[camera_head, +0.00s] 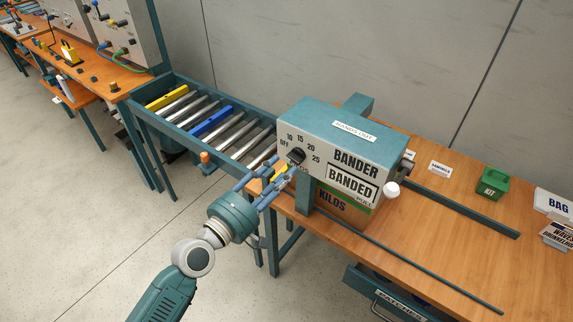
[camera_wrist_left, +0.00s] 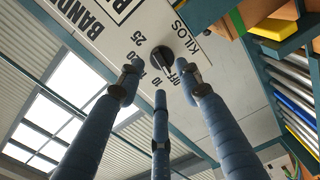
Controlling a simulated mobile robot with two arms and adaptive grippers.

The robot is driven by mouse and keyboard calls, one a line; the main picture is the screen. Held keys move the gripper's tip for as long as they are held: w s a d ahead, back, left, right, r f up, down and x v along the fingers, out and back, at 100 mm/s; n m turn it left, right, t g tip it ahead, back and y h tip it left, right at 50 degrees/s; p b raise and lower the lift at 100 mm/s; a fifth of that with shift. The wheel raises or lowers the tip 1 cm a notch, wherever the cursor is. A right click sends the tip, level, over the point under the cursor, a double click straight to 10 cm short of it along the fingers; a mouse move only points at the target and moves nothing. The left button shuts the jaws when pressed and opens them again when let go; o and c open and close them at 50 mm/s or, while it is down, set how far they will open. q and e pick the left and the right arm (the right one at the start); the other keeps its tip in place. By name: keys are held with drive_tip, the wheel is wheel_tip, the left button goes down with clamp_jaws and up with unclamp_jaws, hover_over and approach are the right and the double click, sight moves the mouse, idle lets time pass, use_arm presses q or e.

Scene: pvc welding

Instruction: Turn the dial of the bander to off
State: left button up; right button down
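The bander (camera_head: 345,135) is a grey and teal machine on the wooden bench. Its black dial (camera_head: 296,156) sits on the front panel, ringed by the marks OFF, 10, 15, 20 and 25. My left gripper (camera_head: 273,179) is just below and left of the dial, with its blue fingers pointing at it. In the left wrist view, the dial (camera_wrist_left: 161,54) shows just beyond my three fingertips (camera_wrist_left: 160,78), which are spread apart. The fingers look open and empty; contact with the dial is not clear. The dial's exact pointer direction is hard to read. My right gripper is not in view.
A roller conveyor (camera_head: 183,123) adjoins on the left. A green kit box (camera_head: 491,183) stands on the bench (camera_head: 420,240) to the right. The floor at left is clear.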

use_arm(q)
drive_tip(key=v, duration=0.8)
drive_tip(key=a+f+m+g+y+b, duration=0.1)
drive_tip(key=a+f+y, duration=0.25)
drive_tip(key=f, duration=0.95)
drive_tip(key=a+f+m+g+y+b, duration=0.15)
drive_tip(key=a+f, duration=0.35)
drive_tip(key=f, duration=0.7)
drive_tip(key=s+a+f+m+g+y, duration=0.15)
drive_tip(key=s+f, duration=0.25)
drive_tip(key=f, duration=0.5)
drive_tip(key=s+a+f+m+g+y, duration=0.1)
drive_tip(key=s+a+f, duration=0.2)
drive_tip(key=f, duration=0.5)
drive_tip(key=s+a+f+m+g+y+b, duration=0.2)
drive_tip(key=s+a+f+g, duration=0.15)
drive_tip(key=s+f, duration=1.05)
drive_tip(key=s+f+m+g, duration=0.2)
drive_tip(key=s+f, duration=0.2)
drive_tip(key=s, duration=0.6)
drive_tip(key=s+f+m+g+y, duration=0.1)
drive_tip(key=s+f, duration=0.4)
drive_tip(key=s, duration=0.6)
drive_tip(key=shift+s+m+g+b, duration=0.3)
drive_tip(key=shift+m+g, duration=0.4)
drive_tip(key=shift+g, duration=0.35)
